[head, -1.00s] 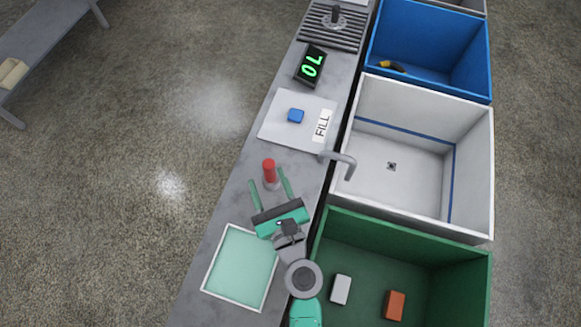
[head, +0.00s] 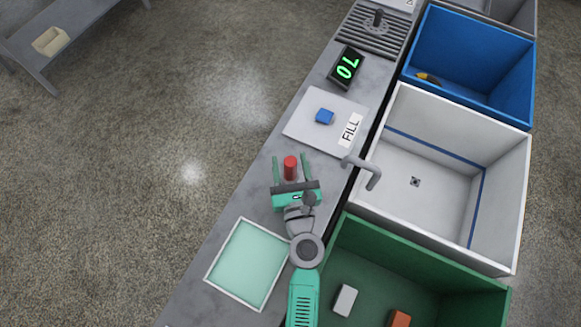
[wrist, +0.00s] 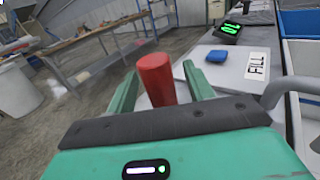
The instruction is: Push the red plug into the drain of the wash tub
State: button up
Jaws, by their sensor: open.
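The red plug (head: 290,167) stands upright on the grey counter. My gripper (head: 291,160) is open, with one green finger on each side of the plug. In the wrist view the red plug (wrist: 156,78) shows between the two fingers, with a gap on both sides; its lower part is hidden by my gripper's body. The white wash tub (head: 450,165) is to the right of the counter, with a blue line along its inner walls. Its drain (head: 415,182) is a small dark square in the tub floor, uncovered.
A grey spout (head: 366,168) reaches from the counter over the tub's near-left edge. A green tub (head: 440,265) and pale green tray (head: 248,263) are nearer.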

aim_at(291, 160)
jog(key=c, duration=1.1)
jog(key=shift+r+p, duration=0.3)
jog(key=shift+r, duration=0.05)
notch_tip(291, 160, up, 4)
jog(key=p, duration=0.3)
jog(key=shift+p, duration=0.3)
jog(key=shift+s+a+r+b, duration=0.1)
jog(key=shift+s+a+b, duration=0.2)
jog(key=shift+s, duration=2.35)
jog(key=shift+s+a+b, duration=0.2)
jog(key=shift+s+a, duration=0.05)
jog(key=shift+s, duration=2.4)
jog(key=shift+s+a+r+b, duration=0.1)
jog(key=shift+s+a+b, duration=0.2)
jog(key=shift+s, duration=2.35)
